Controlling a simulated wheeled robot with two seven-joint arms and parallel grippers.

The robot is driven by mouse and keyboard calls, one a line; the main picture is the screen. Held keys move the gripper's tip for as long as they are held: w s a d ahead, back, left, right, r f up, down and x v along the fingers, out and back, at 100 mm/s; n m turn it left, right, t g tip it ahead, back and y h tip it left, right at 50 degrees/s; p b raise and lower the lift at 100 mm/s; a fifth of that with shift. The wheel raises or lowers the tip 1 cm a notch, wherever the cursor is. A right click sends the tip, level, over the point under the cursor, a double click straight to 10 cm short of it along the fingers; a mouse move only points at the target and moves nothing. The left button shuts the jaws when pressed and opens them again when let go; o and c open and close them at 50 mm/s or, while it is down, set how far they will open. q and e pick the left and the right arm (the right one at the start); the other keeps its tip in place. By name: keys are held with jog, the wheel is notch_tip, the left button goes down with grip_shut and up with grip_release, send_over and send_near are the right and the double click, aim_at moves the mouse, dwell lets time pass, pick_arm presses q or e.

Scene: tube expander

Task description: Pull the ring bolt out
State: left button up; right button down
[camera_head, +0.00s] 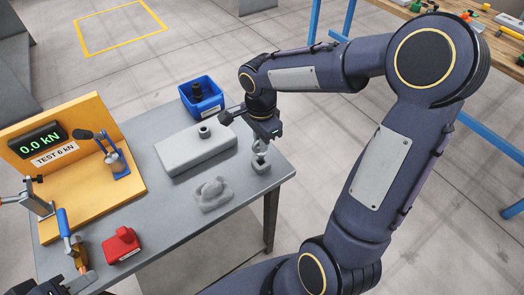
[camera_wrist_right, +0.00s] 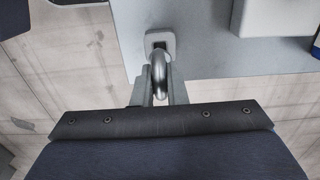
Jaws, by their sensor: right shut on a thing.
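The ring bolt is a smooth metal ring (camera_wrist_right: 158,70) in the right wrist view. It stands at a small pale square base (camera_wrist_right: 160,42) on the grey table, near the table's right corner. My right gripper (camera_head: 261,142) comes down from above and is shut on the ring. In the head view the base (camera_head: 260,163) shows just below the gripper, and the fingers hide most of the ring. How deep the bolt sits in the base cannot be seen. My left gripper (camera_head: 80,268) is partly in view at the bottom left, and its jaws are unclear.
The grey table (camera_head: 235,210) carries a grey block (camera_head: 190,152), a grey lumpy part (camera_head: 212,192), a red block (camera_head: 121,244) and a blue bin (camera_head: 205,100). An orange test stand (camera_head: 60,130) reads 0.0 kN. A blue-handled lever (camera_head: 64,226) stands near my left gripper.

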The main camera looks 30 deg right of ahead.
jog(key=shift+r+p, duration=2.25)
jog(key=shift+r, duration=1.1)
